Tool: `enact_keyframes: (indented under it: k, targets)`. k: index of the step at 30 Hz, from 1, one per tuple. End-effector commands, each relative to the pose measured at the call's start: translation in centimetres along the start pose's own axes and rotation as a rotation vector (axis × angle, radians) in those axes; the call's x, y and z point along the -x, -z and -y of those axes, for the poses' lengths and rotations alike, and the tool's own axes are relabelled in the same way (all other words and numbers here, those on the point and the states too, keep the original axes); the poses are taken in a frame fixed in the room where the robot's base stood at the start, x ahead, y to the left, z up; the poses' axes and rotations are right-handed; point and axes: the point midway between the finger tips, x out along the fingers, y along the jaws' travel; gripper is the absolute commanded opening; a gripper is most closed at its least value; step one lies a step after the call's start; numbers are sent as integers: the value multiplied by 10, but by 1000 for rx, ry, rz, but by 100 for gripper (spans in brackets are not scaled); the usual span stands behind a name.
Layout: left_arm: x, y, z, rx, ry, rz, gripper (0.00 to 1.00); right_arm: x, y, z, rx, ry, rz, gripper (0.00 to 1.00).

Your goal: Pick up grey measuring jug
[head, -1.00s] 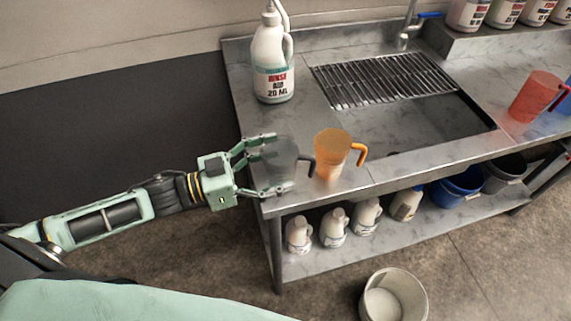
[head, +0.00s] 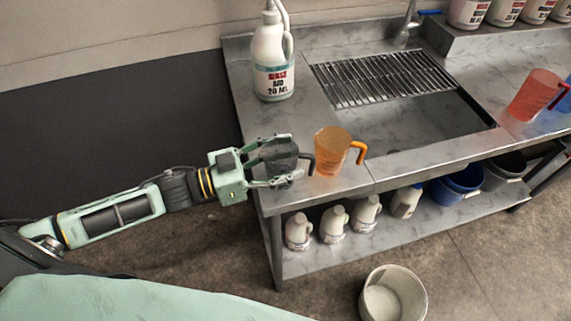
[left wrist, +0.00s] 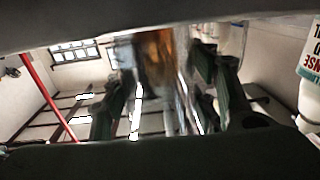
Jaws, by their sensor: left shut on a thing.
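The grey measuring jug (head: 279,154) is a dark, see-through jug at the front left corner of the steel counter in the head view. Its dark handle points right, toward the orange jug. My left gripper (head: 283,160) comes in from the left and is shut on the jug, with fingers on its far and near sides. I cannot tell whether the jug's base touches the counter. In the left wrist view, the gripper's dark fingers (left wrist: 165,100) show blurred, with an orange patch between them. My right gripper is not in view.
An orange jug (head: 330,150) stands close to the right of the grey jug. A large rinse aid bottle (head: 272,60) stands behind. A sink with a grate (head: 385,78) lies to the right, and a red jug (head: 533,97) beyond it. A white bucket (head: 393,296) is on the floor.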

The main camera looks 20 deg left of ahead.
Motion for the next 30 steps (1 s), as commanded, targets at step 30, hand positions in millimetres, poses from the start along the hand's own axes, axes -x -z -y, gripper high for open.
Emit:
enact_keyframes:
  k: [30]
  targets:
    - [0, 92, 0, -3, -1, 0, 26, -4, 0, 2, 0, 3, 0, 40]
